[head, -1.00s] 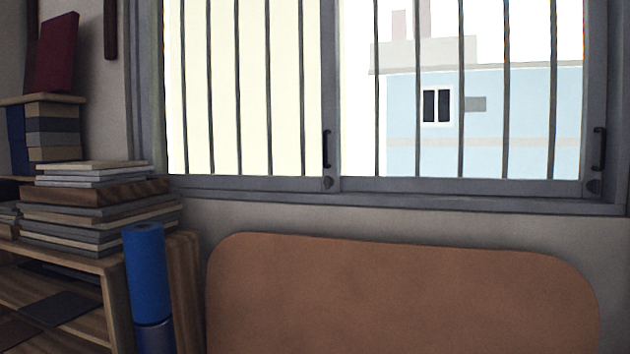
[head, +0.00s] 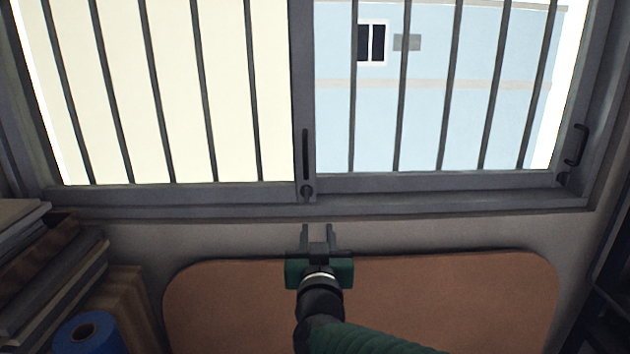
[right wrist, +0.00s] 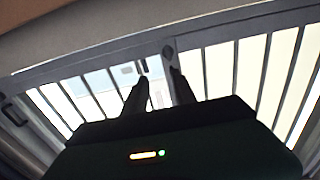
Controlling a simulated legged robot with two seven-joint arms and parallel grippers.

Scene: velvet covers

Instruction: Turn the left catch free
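The left catch (head: 307,191) is a small dark round piece at the foot of the window's middle upright, below a dark vertical handle (head: 305,152). It also shows in the right wrist view (right wrist: 168,51), where the picture is turned over. My right gripper (head: 317,232) is open and empty, its two fingers pointing up at the window. In the head view its tips appear just below the catch and apart from it. The fingers also show in the right wrist view (right wrist: 158,78). My left gripper is not in view.
A second catch (head: 563,179) sits at the window's lower right, under another handle (head: 577,147). A brown rounded panel (head: 450,300) stands below the sill. Stacked books (head: 50,290) and a blue roll (head: 88,333) are at lower left. Bars cross the window.

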